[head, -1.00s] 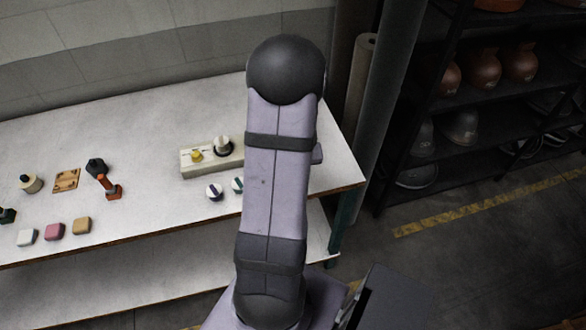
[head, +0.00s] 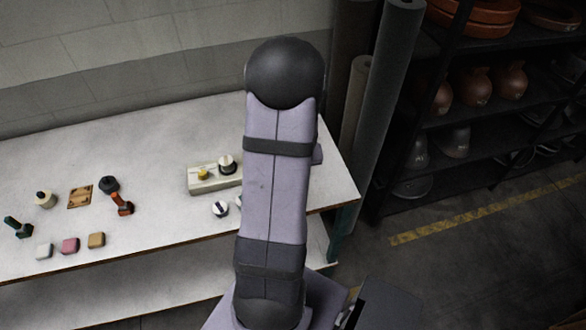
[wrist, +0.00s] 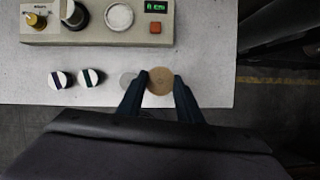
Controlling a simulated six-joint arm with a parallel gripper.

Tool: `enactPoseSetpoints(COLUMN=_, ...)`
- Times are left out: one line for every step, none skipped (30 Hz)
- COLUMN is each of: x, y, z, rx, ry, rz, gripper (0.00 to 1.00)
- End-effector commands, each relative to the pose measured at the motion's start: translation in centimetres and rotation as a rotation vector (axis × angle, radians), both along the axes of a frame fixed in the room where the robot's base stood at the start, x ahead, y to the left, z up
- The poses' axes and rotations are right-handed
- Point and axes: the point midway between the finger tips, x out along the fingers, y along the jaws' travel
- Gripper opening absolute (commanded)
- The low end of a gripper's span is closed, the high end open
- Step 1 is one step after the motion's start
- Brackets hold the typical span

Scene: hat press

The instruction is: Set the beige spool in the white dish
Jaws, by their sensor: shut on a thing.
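In the wrist view a round beige spool (wrist: 160,81), seen end-on, is between the two dark fingertips of my gripper (wrist: 159,82), which is shut on it. A pale grey-white disc (wrist: 127,79) shows just left of the spool, partly hidden by the left finger; it may be the white dish, but I cannot tell. Another round white disc (wrist: 119,17) is set on the top of the beige box (wrist: 100,38). In the head view my arm hides the gripper and spool. I cannot tell the spool's height above the table.
Two white-topped round pieces with dark stripes (wrist: 59,79) (wrist: 88,77) stand on the white table (head: 150,130). The box bears a yellow knob (wrist: 36,21), a black-and-white knob (wrist: 74,15) and a green display (wrist: 156,6). Tools and coloured blocks lie at left.

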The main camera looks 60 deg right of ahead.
Motion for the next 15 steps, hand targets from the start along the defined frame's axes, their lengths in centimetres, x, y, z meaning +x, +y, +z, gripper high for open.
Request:
enactPoseSetpoints(x=0.1, y=0.0, z=0.0, rx=-0.001, ry=-0.001, rz=0.002, gripper=0.11)
enactPoseSetpoints(x=0.1, y=-0.1, z=0.0, rx=-0.001, ry=-0.001, rz=0.004, gripper=0.11)
enactPoseSetpoints(x=0.3, y=-0.1, z=0.0, rx=-0.001, ry=0.000, rz=0.009, gripper=0.11)
enactPoseSetpoints(x=0.4, y=-0.2, z=0.1, rx=-0.001, ry=0.000, rz=0.014, gripper=0.11)
enactPoseSetpoints(x=0.5, y=-0.2, z=0.1, rx=-0.001, ry=-0.001, rz=0.017, gripper=0.11)
enactPoseSetpoints(x=0.7, y=-0.3, z=0.1, rx=-0.002, ry=-0.001, rz=0.026, gripper=0.11)
enactPoseSetpoints(x=0.9, y=-0.5, z=0.2, rx=-0.002, ry=-0.001, rz=0.033, gripper=0.11)
enactPoseSetpoints(x=1.1, y=-0.6, z=0.2, rx=-0.002, ry=-0.001, rz=0.041, gripper=0.11)
enactPoseSetpoints(x=1.4, y=-0.7, z=0.3, rx=-0.002, ry=0.001, rz=0.054, gripper=0.11)
enactPoseSetpoints(x=1.9, y=-0.9, z=0.4, rx=-0.002, ry=0.000, rz=0.071, gripper=0.11)
enactPoseSetpoints(x=2.4, y=-1.1, z=0.4, rx=-0.002, ry=-0.001, rz=0.088, gripper=0.11)
enactPoseSetpoints(x=3.1, y=-1.4, z=0.6, rx=-0.004, ry=0.000, rz=0.112, gripper=0.11)
enactPoseSetpoints(x=3.8, y=-1.6, z=0.7, rx=-0.002, ry=0.000, rz=0.139, gripper=0.11)
enactPoseSetpoints(x=4.6, y=-1.9, z=0.9, rx=-0.003, ry=0.000, rz=0.169, gripper=0.11)
enactPoseSetpoints(x=5.9, y=-2.3, z=1.2, rx=-0.003, ry=-0.001, rz=0.221, gripper=0.11)
